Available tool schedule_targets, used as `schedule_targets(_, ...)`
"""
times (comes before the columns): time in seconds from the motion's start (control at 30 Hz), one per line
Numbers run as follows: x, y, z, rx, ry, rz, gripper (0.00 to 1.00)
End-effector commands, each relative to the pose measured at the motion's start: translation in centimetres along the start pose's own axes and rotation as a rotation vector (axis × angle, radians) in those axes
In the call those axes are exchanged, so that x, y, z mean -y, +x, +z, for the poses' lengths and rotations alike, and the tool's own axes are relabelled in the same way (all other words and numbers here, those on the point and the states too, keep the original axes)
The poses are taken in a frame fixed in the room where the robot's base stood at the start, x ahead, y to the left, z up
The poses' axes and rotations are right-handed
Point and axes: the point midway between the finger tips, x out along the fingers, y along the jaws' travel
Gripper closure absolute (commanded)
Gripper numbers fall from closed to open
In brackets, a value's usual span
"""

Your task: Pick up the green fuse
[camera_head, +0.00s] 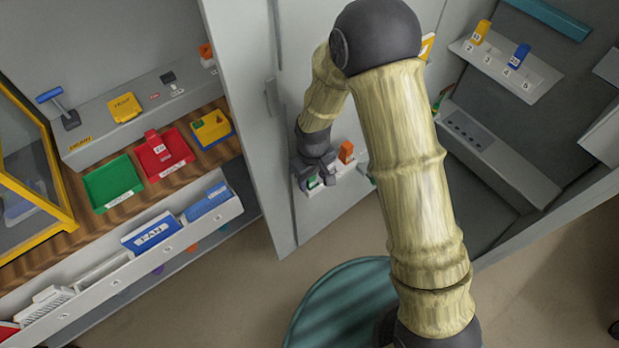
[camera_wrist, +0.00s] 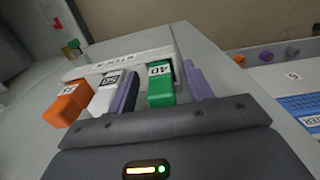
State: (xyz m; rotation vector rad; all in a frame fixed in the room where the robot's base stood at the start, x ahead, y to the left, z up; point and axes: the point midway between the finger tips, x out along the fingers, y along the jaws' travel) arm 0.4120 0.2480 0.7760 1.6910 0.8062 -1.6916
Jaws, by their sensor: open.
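The green fuse (camera_wrist: 161,90), labelled 40, stands in a white rack (camera_wrist: 130,63) beside a white fuse (camera_wrist: 105,95) and an orange fuse (camera_wrist: 69,102). My gripper (camera_wrist: 162,74) is open, with one finger on each side of the green fuse. The left finger sits between the green and white fuses, and contact cannot be told. In the head view my gripper (camera_head: 315,178) is at the rack on the cabinet door, with a bit of the green fuse (camera_head: 313,183) and the orange fuse (camera_head: 346,151) showing.
The grey cabinet door (camera_head: 250,130) stands open behind my gripper. A shelf (camera_head: 500,70) with a yellow and a blue fuse is at the right. Green (camera_head: 113,183) and red (camera_head: 163,154) trays lie on the wooden counter at the left.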

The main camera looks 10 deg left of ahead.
Motion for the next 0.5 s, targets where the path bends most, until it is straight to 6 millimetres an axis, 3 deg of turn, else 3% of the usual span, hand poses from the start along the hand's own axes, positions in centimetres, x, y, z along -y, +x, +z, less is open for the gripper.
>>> schedule_targets(0.13, 0.00, -0.02, 0.00, 0.000, 0.000, 0.000, 0.51)
schedule_targets(0.37, 0.01, -0.02, 0.00, 0.000, 0.000, 0.000, 0.95)
schedule_targets(0.5, 0.01, -0.03, -0.01, 0.000, 0.000, 0.000, 0.95)
